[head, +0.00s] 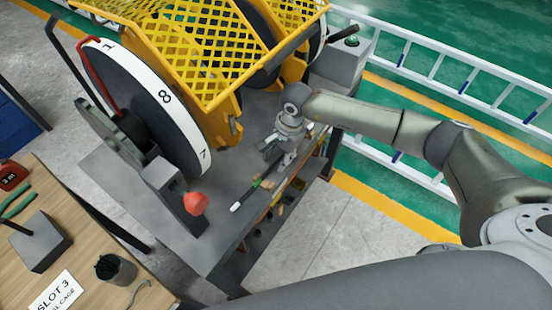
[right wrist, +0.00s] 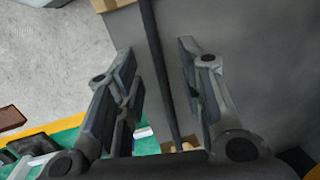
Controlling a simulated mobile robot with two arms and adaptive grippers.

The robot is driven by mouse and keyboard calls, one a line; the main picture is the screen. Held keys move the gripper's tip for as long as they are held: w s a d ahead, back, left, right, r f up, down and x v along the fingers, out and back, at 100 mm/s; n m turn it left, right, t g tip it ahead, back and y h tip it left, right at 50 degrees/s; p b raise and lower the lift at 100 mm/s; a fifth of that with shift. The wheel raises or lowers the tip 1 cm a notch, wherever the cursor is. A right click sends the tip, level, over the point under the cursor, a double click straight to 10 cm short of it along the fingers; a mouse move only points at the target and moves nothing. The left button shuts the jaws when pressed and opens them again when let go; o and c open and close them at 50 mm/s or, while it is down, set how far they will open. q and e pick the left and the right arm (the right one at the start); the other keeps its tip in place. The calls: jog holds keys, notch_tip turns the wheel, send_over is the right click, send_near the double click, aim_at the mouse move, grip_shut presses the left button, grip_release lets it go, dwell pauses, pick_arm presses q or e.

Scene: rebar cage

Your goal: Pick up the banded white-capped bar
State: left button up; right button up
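The banded white-capped bar (head: 246,195) is a thin dark rod with a white end and a green band, lying on the grey bench (head: 215,238) near its right edge. Its far part runs under my right gripper (head: 279,154) and is partly hidden there. In the right wrist view the dark rod (right wrist: 160,60) passes between the two spread fingers, with a gap on each side. No white cap or band can be made out on it there. My right gripper is open and holds nothing. My left gripper is not in view.
A large numbered wheel (head: 185,125) and a yellow mesh guard (head: 215,45) stand left of the bar. A red knob (head: 195,203) is nearby. A wooden table (head: 95,245) is at lower left.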

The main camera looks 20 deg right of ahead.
jog(key=shift+s+a+f, duration=0.1)
jog(key=shift+f, duration=0.4)
grip_shut()
jog(key=shift+r, duration=0.1)
